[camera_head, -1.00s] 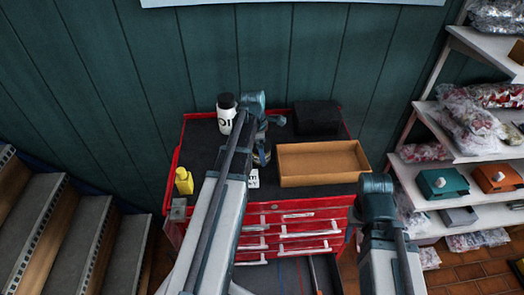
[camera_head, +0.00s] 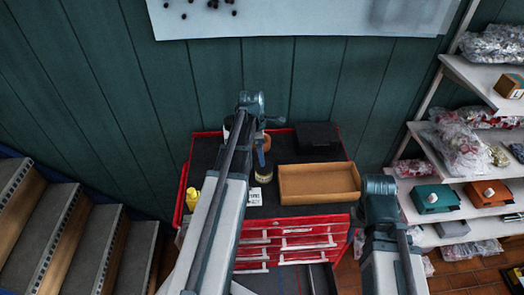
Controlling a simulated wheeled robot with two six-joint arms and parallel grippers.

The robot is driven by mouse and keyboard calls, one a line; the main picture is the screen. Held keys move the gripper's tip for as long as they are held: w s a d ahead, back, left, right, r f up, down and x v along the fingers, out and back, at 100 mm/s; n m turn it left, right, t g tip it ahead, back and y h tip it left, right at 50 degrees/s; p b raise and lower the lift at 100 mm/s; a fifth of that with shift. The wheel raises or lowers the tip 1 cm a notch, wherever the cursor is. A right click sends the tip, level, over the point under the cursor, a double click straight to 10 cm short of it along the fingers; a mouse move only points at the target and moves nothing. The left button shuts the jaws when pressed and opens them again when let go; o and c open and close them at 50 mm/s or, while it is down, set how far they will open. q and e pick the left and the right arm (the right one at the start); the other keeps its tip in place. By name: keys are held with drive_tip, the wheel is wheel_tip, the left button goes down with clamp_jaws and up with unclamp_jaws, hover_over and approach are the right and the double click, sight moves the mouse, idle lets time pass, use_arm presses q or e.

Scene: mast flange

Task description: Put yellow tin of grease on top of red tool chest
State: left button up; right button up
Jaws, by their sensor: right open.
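The red tool chest (camera_head: 293,222) stands against the wall with its dark top facing up. A small yellow container (camera_head: 193,199) with a narrow top stands on the left front of that top; I cannot tell whether it is the tin of grease. No other yellow tin shows clearly. My right arm is in front of the chest's right front corner. Only a small dark part of my right gripper (camera_head: 357,216) shows beside it, open and apart from the yellow container.
The top also holds an open cardboard box (camera_head: 318,198), a black box (camera_head: 316,137), a jar (camera_head: 263,172) and a white card (camera_head: 255,196). A bottle is mostly hidden behind my left arm. Steps (camera_head: 82,250) are at left, loaded shelves (camera_head: 465,197) at right.

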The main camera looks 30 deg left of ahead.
use_arm(q)
drive_tip(key=s+d+m, duration=0.2)
drive_tip(key=d+m, duration=0.2)
drive_tip(key=d, duration=0.1)
drive_tip(key=s+d+m, duration=0.2)
drive_tip(key=d+m, duration=0.2)
drive_tip(key=d, duration=0.1)
drive_tip(key=s+d+m+g, duration=0.1)
drive_tip(key=s+d+m, duration=0.1)
drive_tip(key=d+m, duration=0.2)
drive_tip(key=shift+s+d+f+y, duration=0.1)
drive_tip(key=shift+d+y, duration=0.3)
drive_tip(key=shift+d, duration=0.7)
drive_tip(key=s+d+m+y, duration=0.1)
drive_tip(key=s+d+m, duration=0.9)
drive_tip(key=m, duration=0.6)
drive_tip(key=shift+s+d+y, duration=0.3)
drive_tip(key=shift+s+d, duration=0.05)
drive_tip(key=shift+d, duration=0.7)
